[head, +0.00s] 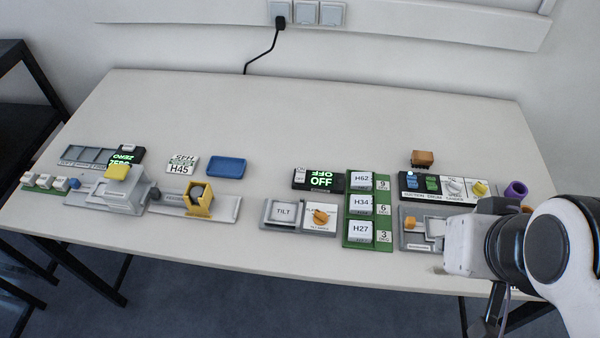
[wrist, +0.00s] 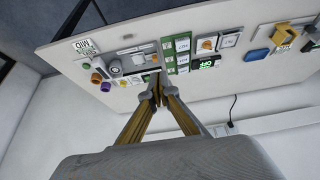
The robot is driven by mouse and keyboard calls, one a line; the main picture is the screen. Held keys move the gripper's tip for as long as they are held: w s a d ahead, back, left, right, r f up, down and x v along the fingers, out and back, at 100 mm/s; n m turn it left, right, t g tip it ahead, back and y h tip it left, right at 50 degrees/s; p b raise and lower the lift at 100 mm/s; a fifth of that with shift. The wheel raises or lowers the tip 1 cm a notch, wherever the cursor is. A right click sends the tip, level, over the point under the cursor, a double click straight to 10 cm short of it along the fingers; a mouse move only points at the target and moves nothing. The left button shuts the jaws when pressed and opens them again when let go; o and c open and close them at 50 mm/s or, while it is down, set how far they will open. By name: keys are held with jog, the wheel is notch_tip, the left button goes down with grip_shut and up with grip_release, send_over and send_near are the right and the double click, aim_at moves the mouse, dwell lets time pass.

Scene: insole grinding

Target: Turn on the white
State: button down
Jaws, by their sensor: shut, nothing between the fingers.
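A white knob (head: 454,187) sits on a control panel (head: 441,196) at the right of the table in the head view. A blue switch (head: 412,180) and a green switch (head: 433,184) are to its left, and a yellow knob (head: 480,188) is to its right. My gripper is at the right front in the head view, in front of the panel, with its fingertips not clear there. In the wrist view my gripper (wrist: 156,88) is shut and empty, its tips overlapping the device area in the picture. Contact cannot be told.
A grey machine (head: 412,240) with an orange part lies in front of the panel, partly hidden by my gripper. A purple cup (head: 515,191) stands at the panel's right, and an orange-brown block (head: 423,158) behind it. A green rack (head: 368,240) with labelled blocks is to the left.

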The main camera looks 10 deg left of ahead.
jog(key=shift+a, duration=0.15)
jog(key=w+a+f+g, duration=0.1)
jog(key=w+a+f, duration=0.2)
jog(key=w+a, duration=0.5)
jog(key=w+a+f+g, duration=0.1)
jog(key=w+a+f, duration=0.3)
jog(key=w+a, duration=0.4)
jog(key=w+a+f+g, duration=0.1)
jog(key=w+a+f, duration=0.2)
jog(key=w+a, duration=0.6)
jog(key=w, duration=0.5)
jog(key=shift+w+f+g, duration=0.25)
jog(key=shift+w+g, duration=0.05)
jog(key=shift+w, duration=0.1)
jog(key=shift+d, duration=0.1)
dwell(0.4)
jog(key=shift+f, duration=0.2)
